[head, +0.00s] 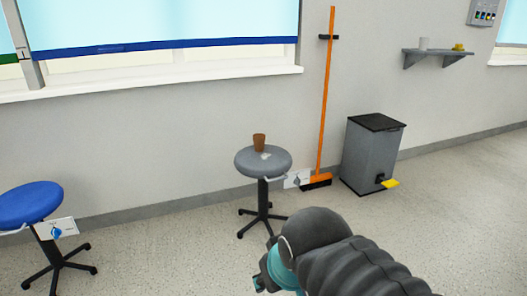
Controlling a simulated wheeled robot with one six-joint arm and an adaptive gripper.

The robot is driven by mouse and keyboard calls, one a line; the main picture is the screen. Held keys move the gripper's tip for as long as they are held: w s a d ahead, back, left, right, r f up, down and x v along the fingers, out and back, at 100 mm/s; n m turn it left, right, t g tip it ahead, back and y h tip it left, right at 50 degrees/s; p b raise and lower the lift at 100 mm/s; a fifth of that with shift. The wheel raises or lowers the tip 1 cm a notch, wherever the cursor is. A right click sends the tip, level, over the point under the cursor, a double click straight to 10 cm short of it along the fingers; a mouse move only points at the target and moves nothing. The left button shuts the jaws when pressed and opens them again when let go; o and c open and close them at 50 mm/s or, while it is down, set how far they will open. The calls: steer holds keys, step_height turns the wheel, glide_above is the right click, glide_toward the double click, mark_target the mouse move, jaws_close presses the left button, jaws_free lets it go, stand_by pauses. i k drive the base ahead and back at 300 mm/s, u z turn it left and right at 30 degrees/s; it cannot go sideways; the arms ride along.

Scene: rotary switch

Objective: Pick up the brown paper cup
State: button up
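The brown paper cup (259,142) stands upright on the far part of the grey round stool (281,163). My arm reaches in from the bottom right, showing a dark grey ribbed cover and a teal part. My gripper's fingers do not show. Nothing hides the cup.
A blue stool (30,204) stands at the left. An orange broom (325,110) leans at the wall beside a grey pedal bin (370,155). A wall shelf (440,59) holds small items. Floor between the stools is clear.

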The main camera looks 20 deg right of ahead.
mark_target(259, 143)
steer(key=u, duration=0.65)
steer(key=i, duration=0.95)
steer(key=u, duration=0.4)
steer(key=i, duration=1.1)
steer(key=z, duration=1.1)
steer(key=i, duration=0.8)
steer(key=z, duration=0.7)
